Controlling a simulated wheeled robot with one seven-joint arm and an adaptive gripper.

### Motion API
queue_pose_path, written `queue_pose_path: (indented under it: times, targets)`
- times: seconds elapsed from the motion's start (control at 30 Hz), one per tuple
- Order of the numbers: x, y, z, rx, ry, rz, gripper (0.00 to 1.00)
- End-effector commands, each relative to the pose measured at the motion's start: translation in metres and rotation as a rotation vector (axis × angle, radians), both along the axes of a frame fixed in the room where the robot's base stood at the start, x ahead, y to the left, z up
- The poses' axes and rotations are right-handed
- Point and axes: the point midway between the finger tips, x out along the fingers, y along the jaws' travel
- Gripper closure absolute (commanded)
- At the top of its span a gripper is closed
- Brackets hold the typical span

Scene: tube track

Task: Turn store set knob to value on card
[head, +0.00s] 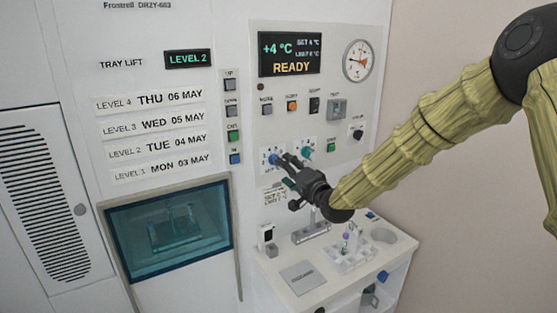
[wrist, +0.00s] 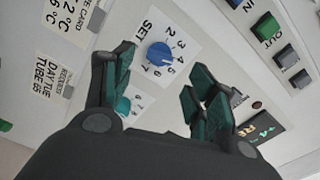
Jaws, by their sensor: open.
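The blue set knob (wrist: 160,56) sits on a white dial plate marked SET (wrist: 172,42) with numbers from 2 to 7. Its pointer is too small to read. In the head view the blue knob (head: 273,159) is on the lower panel. My gripper (wrist: 160,74) is open and empty, its fingers either side of the knob in the wrist view; whether they reach around it I cannot tell. In the head view my gripper (head: 285,164) is close beside it. The card (wrist: 72,14), partly cut off, shows 2 °C and 6 °C. The display (head: 290,52) reads +4 °C, SET 4 °C, READY.
A teal knob (head: 307,153) is just right of the blue one; it shows behind my left finger in the wrist view (wrist: 123,105). Buttons (head: 292,105) and a gauge (head: 357,60) are above. A shelf with a tube rack (head: 350,252) lies below.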

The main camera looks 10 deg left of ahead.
Motion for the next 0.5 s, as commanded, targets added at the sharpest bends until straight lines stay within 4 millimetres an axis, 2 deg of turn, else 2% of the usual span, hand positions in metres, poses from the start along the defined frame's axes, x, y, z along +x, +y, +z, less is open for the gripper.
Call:
queue_pose_path:
  times: [0.3, 0.5]
  targets:
    - [0.036, 0.030, 0.002, -0.001, 0.000, 0.001, 0.43]
    - [0.046, 0.038, 0.000, -0.001, -0.001, 0.000, 0.43]
